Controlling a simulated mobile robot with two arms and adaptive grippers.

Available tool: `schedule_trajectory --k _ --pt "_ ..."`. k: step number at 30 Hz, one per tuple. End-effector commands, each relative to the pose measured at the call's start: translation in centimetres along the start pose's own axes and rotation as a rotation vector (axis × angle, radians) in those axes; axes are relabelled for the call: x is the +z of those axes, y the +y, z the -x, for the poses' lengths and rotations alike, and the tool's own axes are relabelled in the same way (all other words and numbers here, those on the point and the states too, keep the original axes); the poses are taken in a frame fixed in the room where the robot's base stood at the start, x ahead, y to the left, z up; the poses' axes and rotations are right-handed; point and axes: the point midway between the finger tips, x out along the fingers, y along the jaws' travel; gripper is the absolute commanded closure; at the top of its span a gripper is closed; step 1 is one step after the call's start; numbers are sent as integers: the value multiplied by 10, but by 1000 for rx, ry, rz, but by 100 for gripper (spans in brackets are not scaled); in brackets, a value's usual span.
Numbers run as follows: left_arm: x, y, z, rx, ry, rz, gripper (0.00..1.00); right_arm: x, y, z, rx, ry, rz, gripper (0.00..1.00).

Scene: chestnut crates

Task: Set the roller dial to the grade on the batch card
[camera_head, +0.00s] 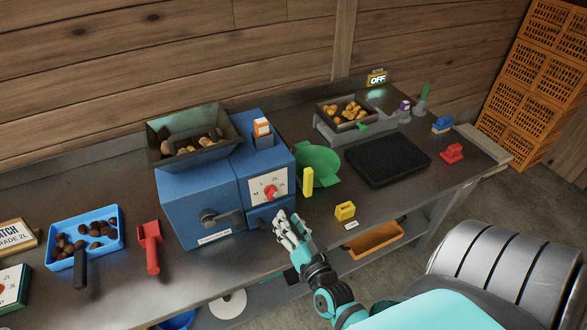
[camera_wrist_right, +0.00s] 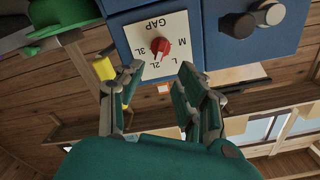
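The roller dial is a red knob (camera_head: 269,192) on a white plate on the front of the blue machine (camera_head: 200,195). In the right wrist view the knob (camera_wrist_right: 160,47) appears upside down, with GAP, M, L, 2L and 3L marked around it. I cannot tell surely which mark it points to. The batch card (camera_head: 14,236) is at the far left, partly cut off, and reads grade 2L. My right gripper (camera_head: 283,222) is just in front of and below the dial. In its wrist view its fingers (camera_wrist_right: 158,80) are apart and empty, not touching the knob. My left gripper is not in view.
A black crank handle (camera_head: 216,217) sticks out left of the dial. A yellow upright piece (camera_head: 307,182) and a green dish (camera_head: 318,160) stand right of it. A yellow block (camera_head: 345,211) is near the bench edge. A blue tray (camera_head: 85,218) and a red scoop (camera_head: 150,247) lie left.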

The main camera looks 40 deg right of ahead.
Motion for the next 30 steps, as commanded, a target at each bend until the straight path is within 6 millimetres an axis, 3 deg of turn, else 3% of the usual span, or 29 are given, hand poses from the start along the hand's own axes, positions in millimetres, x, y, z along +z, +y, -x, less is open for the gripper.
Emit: schedule_trajectory --k 3,8,25,30 --pt "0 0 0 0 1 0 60 1 0 16 0 -1 0 63" --pt "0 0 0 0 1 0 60 0 0 25 0 -1 -1 63" --pt "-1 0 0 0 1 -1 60 1 -1 25 -3 -6 1 63" --pt "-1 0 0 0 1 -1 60 16 -23 23 -51 -139 50 63"
